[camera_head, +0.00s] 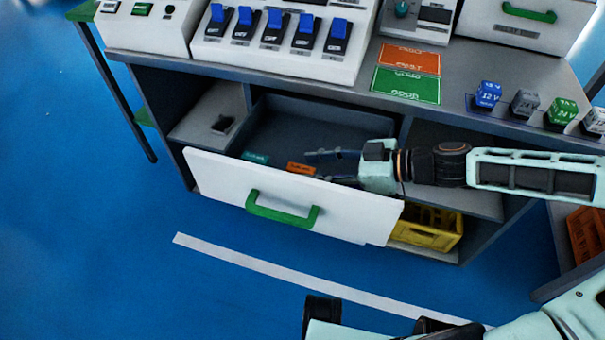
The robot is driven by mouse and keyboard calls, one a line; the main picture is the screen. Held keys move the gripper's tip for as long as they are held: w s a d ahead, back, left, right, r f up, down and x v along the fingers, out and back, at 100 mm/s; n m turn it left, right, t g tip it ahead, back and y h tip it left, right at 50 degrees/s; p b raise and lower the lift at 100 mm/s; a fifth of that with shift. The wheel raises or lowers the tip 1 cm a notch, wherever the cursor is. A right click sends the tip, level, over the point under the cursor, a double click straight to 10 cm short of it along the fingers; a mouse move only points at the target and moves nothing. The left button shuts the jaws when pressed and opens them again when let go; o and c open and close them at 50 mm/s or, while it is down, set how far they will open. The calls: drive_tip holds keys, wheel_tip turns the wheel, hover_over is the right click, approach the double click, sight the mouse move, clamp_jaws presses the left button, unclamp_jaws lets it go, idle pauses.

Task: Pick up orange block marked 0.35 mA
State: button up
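An orange block (301,169) lies in the open drawer (245,187), close behind its white front panel. Its marking is too small to read. A teal block (256,158) lies to its left in the same drawer. My gripper (318,167) reaches in over the drawer from the right, fingers pointing left. The fingers are spread apart, one farther back and one nearer the front panel. The orange block is just left of the fingertips, and nothing shows held between them. The lower finger is partly hidden by the front panel.
The drawer's front panel with its green handle (283,210) stands out from the grey workbench (470,65). Blue switches, an orange and green mat (408,73) and several coloured cubes are on top. A yellow crate (428,229) sits below right.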

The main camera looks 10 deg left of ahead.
drive_tip(key=shift+c, duration=0.5)
clamp_jaws()
